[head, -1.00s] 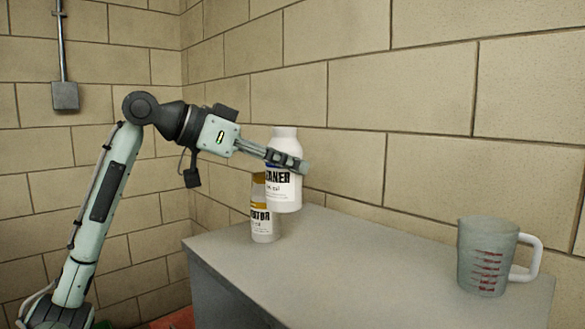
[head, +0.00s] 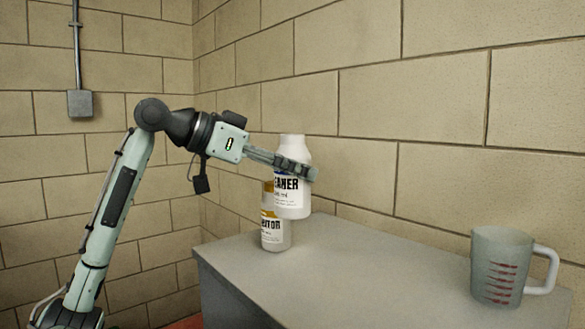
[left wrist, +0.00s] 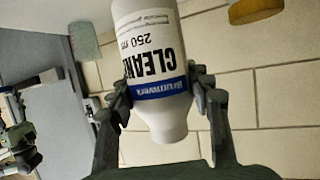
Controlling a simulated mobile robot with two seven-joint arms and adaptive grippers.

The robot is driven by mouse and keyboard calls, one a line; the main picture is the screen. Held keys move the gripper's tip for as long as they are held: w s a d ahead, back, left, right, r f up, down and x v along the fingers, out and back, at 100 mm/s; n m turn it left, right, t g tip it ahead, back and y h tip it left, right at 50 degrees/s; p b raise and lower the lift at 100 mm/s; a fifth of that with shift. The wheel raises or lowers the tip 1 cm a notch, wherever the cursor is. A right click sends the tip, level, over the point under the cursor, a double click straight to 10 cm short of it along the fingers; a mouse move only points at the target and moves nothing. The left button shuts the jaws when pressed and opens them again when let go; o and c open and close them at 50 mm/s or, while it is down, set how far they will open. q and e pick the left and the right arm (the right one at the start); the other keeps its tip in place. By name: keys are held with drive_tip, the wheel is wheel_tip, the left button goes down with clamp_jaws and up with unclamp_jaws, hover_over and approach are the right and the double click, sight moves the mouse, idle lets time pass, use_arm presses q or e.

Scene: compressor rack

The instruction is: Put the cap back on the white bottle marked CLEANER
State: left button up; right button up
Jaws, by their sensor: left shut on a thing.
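The white bottle marked CLEANER (head: 291,203) is upright in the head view, held above the grey table top. My left gripper (head: 294,170) is shut around its upper body. In the left wrist view the bottle (left wrist: 150,50) appears upside down, between the two fingers of the left gripper (left wrist: 160,100). Its narrow white top (head: 291,141) points up in the head view. I cannot tell for sure whether a cap is on it. No loose cap can be made out with certainty. My right gripper is not in view.
A second bottle with a yellow and white label (head: 275,233) stands on the grey table (head: 370,265), partly hidden behind the held one. A measuring jug with red marks (head: 498,270) stands at the right. The table between is clear. A block wall (head: 460,120) runs behind.

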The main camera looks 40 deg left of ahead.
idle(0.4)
use_arm(q)
drive_tip(key=o, duration=0.6)
clamp_jaws()
drive_tip(key=shift+s, duration=0.1)
